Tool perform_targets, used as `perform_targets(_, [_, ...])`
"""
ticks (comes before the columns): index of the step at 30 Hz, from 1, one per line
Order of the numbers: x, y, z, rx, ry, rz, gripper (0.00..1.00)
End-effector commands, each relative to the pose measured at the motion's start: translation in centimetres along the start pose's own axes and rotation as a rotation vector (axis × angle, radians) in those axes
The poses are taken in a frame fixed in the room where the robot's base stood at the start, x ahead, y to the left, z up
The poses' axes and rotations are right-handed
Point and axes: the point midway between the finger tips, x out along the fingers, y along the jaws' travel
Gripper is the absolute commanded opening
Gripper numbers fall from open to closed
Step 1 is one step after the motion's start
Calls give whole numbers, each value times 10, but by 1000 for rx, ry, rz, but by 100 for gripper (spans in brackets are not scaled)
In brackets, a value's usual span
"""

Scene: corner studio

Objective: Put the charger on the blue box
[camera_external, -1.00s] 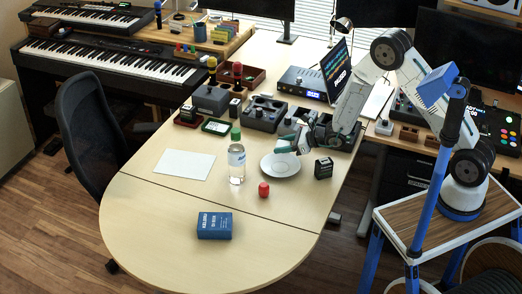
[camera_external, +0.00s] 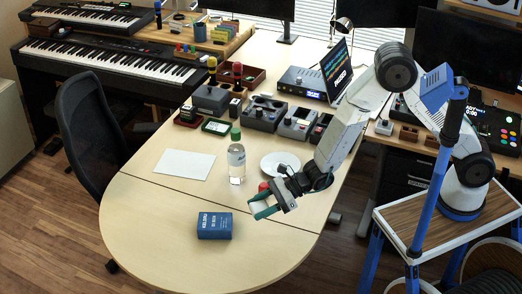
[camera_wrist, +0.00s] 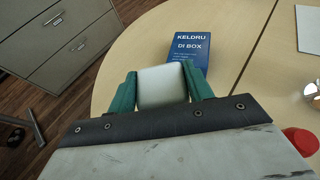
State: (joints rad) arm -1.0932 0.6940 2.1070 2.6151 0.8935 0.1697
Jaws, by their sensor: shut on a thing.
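The charger is a white, rounded block (camera_wrist: 162,88), held between the green fingers of my gripper (camera_wrist: 160,76). In the external view my gripper (camera_external: 262,207) is above the table, to the right of the blue box and apart from it. The charger shows there as a small pale patch between the fingers. The blue box (camera_external: 214,226) lies flat near the rounded front end of the table, its printed top bare. In the wrist view the blue box (camera_wrist: 186,48) is just beyond the charger, which hides a little of its near edge.
A clear bottle with a green cap (camera_external: 236,163) stands behind the box. A red object (camera_external: 264,187) is close behind my gripper. A white plate (camera_external: 279,163) and a white sheet (camera_external: 184,164) lie farther back. The table front (camera_external: 150,235) is clear.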

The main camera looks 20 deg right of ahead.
Motion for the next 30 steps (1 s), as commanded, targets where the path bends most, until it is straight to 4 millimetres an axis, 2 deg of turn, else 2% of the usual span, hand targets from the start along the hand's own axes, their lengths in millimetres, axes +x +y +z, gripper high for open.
perform_targets(1, [2, 13, 2, -7, 1, 18, 26])
perform_targets(3, [3, 24, 4, -11, 4, 34, 26])
perform_targets(6, [5, 28, 4, -12, 11, 43, 26])
perform_targets(10, [23, 13, 6, -6, 17, 40, 26])
perform_targets(21, [101, -41, 26, -6, 17, 40, 26])
perform_targets(25, [118, -52, 30, -6, 17, 41, 26])
perform_targets(30, [126, -58, 33, -5, 19, 40, 26])
